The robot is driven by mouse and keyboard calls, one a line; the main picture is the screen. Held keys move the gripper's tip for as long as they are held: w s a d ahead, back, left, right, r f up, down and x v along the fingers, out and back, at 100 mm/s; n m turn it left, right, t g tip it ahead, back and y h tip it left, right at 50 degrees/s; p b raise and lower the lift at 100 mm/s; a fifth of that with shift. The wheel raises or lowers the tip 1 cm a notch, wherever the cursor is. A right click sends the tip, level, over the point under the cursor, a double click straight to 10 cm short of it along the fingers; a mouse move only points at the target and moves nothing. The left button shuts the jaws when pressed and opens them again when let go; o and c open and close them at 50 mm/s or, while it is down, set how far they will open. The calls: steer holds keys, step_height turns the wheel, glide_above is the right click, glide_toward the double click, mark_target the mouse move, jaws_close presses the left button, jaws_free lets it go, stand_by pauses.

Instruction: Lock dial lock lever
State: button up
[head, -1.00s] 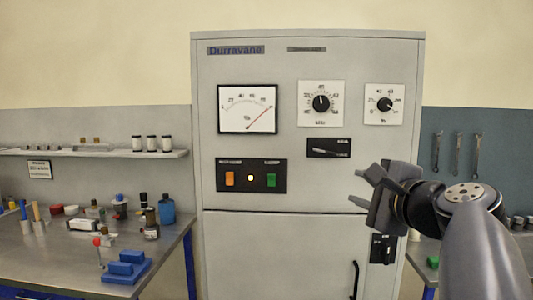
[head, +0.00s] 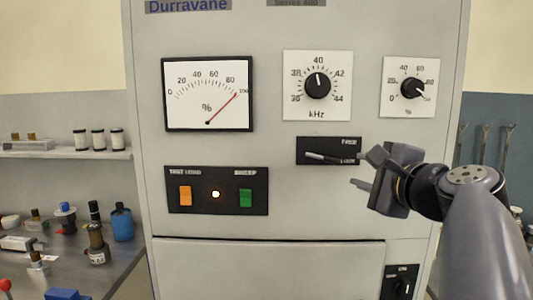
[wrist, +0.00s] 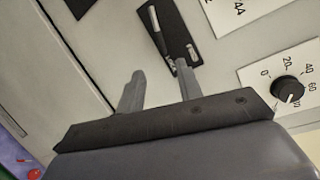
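The dial lock lever (head: 322,156) is a thin grey bar on a black plate (head: 316,143) below the kHz dial (head: 318,86). It lies nearly level, with small labels at the plate's right end that seem to read FREE above and LOCK below. In the wrist view the lever (wrist: 155,22) shows at the top. My gripper (head: 362,168) is open and empty, at the plate's right end. In the wrist view one finger of my gripper (wrist: 160,70) overlaps the plate's near end and the other is beside it. Contact with the lever cannot be told.
Left of the plate is a switch panel (head: 216,208) with an orange and a green switch and a lit lamp. A meter (head: 208,90) sits above it. A % dial (head: 410,87) is above my gripper. A bench with bottles (head: 122,223) stands at left.

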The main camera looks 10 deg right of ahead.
mark_target(334, 161)
steer(key=w, duration=0.3)
steer(key=w+p, duration=0.1)
steer(key=w, duration=0.3)
steer(key=w+f+p, duration=0.1)
steer(key=w, duration=0.3)
steer(key=shift+f, duration=0.1)
steer(key=shift+c, duration=0.5)
jaws_close()
